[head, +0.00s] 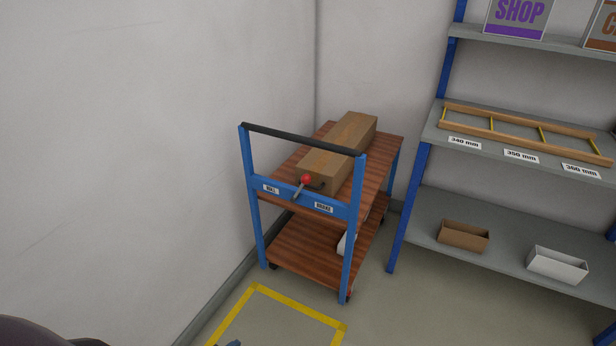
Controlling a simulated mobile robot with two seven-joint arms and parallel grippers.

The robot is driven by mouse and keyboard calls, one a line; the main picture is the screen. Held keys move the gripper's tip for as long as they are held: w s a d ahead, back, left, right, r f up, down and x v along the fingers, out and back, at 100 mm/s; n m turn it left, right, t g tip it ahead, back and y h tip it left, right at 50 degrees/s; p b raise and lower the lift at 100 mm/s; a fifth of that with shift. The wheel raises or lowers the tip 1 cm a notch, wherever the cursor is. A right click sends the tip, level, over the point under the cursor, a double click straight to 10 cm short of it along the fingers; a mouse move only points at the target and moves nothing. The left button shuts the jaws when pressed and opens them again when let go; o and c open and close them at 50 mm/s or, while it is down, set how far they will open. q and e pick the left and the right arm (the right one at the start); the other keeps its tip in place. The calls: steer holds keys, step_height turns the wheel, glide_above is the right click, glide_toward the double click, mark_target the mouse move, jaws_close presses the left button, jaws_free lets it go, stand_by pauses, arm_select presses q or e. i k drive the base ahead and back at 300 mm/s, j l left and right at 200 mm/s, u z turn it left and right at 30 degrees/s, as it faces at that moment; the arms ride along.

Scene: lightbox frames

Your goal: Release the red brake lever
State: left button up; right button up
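A blue-framed cart (257,224) with wooden shelves stands in the corner by the wall. The brake lever (301,188), a grey rod with a red ball knob, sits on the blue front crossbar (290,194) of the cart. The knob points up and slightly right. A white label (271,189) is left of the lever and another label (323,208) is right of it; their small text is hard to read. Neither gripper can be made out. A dark rounded shape is at the bottom left edge, and a small blue-grey piece is at the bottom edge; I cannot tell what they are.
A long cardboard box (350,137) lies on the cart's top shelf. A yellow floor outline (300,305) is in front of the cart. A blue-posted shelf rack (409,207) stands to the right, holding a wooden frame (520,128), a brown bin (463,238) and a white bin (557,266).

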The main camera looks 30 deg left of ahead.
mark_target(305, 179)
steer(key=u, duration=1.65)
steer(key=i+j, duration=0.3)
steer(key=i, duration=0.1)
